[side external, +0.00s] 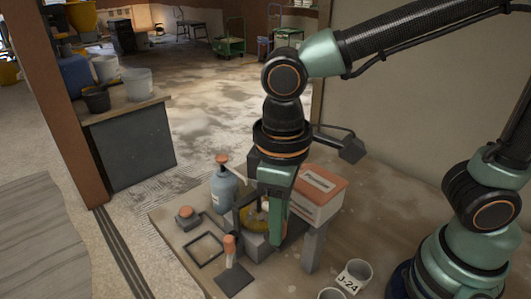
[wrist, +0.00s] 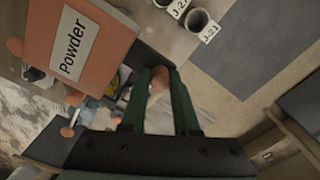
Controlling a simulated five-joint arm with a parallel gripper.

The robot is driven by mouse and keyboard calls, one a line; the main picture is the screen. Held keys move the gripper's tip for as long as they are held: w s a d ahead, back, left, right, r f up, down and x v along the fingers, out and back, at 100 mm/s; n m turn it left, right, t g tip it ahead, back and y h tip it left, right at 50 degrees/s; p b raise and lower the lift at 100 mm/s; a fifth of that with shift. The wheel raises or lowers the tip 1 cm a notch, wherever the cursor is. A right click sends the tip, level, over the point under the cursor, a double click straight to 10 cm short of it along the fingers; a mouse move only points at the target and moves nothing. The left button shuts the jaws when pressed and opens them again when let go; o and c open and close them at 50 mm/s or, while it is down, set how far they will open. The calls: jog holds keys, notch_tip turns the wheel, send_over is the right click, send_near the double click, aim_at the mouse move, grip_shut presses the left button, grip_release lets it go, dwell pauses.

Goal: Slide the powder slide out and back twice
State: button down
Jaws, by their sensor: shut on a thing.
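The powder dispenser (side external: 316,208) is a pale box with an orange lid, raised on grey supports at the bench. In the wrist view its orange face with the label "Powder" (wrist: 92,40) fills the upper left. A dark strip, seemingly the powder slide (wrist: 146,57), shows beside the box. A round orange-pink knob (wrist: 159,82) is between my green fingers at the strip's end. My gripper (wrist: 160,77) is shut on this knob. In the side view my gripper (side external: 276,238) points down in front of the dispenser and hides the knob. How far the slide is out cannot be told.
A blue-grey bottle (side external: 223,190), an orange button on a grey base (side external: 187,217), a black square frame (side external: 203,249) and an orange-handled tool (side external: 231,248) lie left of my gripper. A labelled cup (side external: 355,276) stands at the front right. Bare bench lies right of the dispenser.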

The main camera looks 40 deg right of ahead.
jog(key=shift+w+a+r, duration=0.1)
jog(key=shift+a, duration=0.1)
jog(key=a, duration=0.3)
jog(key=shift+a, duration=0.25)
dwell(0.6)
jog(key=shift+d, duration=1.85)
jog(key=c, duration=0.7)
grip_release()
